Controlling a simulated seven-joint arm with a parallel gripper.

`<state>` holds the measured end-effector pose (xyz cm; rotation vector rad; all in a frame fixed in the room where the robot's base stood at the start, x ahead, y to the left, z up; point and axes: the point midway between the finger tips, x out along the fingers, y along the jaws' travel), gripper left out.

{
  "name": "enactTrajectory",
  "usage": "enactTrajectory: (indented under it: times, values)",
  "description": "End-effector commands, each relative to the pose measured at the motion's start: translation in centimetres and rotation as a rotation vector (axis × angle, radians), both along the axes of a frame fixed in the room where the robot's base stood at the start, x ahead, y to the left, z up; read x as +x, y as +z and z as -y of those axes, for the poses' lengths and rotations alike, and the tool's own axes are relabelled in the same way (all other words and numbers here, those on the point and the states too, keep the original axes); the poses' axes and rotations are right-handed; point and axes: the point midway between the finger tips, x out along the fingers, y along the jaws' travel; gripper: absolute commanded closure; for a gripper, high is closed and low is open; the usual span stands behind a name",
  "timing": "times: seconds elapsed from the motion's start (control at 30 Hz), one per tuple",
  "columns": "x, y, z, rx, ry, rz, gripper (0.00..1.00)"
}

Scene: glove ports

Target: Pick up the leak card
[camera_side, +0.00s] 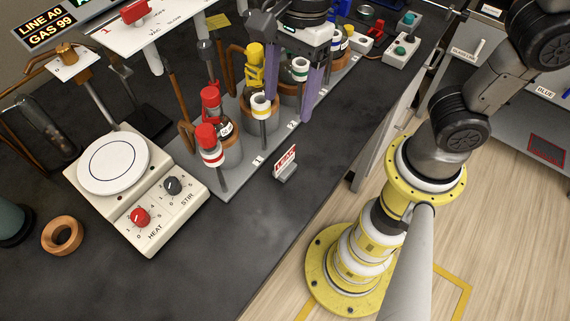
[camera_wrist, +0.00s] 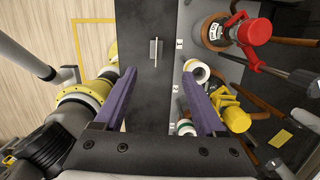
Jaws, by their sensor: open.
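The leak card (camera_side: 286,161) is a small red and white card standing upright in a grey holder on the dark bench top, near the front edge. In the wrist view the card (camera_wrist: 155,52) shows from above as a thin strip, just past the fingertips and roughly in line with the gap between them. My gripper (camera_side: 290,107) has two purple fingers spread wide, with nothing held between them. In the side view it is above the row of ports, behind and apart from the card. In the wrist view the gripper (camera_wrist: 158,76) is open.
A grey rail (camera_side: 235,180) with several capped ports, red, yellow and white, runs behind the card. A hotplate (camera_side: 152,228) with two knobs stands to the left, and a copper ring (camera_side: 62,235) lies farther left. The bench left of and in front of the card is clear.

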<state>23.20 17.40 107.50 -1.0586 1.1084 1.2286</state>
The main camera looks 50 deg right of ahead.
Motion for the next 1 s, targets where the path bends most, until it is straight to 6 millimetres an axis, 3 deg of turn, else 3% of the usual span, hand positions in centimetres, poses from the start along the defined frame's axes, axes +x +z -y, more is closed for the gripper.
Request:
enactTrajectory:
  times: [0.17, 0.6, 1.0]
  values:
    - [-0.6, -1.2, -0.7, -0.010, 0.035, -0.014, 0.28]
    - [-0.6, -9.2, -0.7, -0.010, 0.034, -0.015, 0.28]
    - [-0.6, -12.7, -1.2, -0.011, 0.034, -0.014, 0.28]
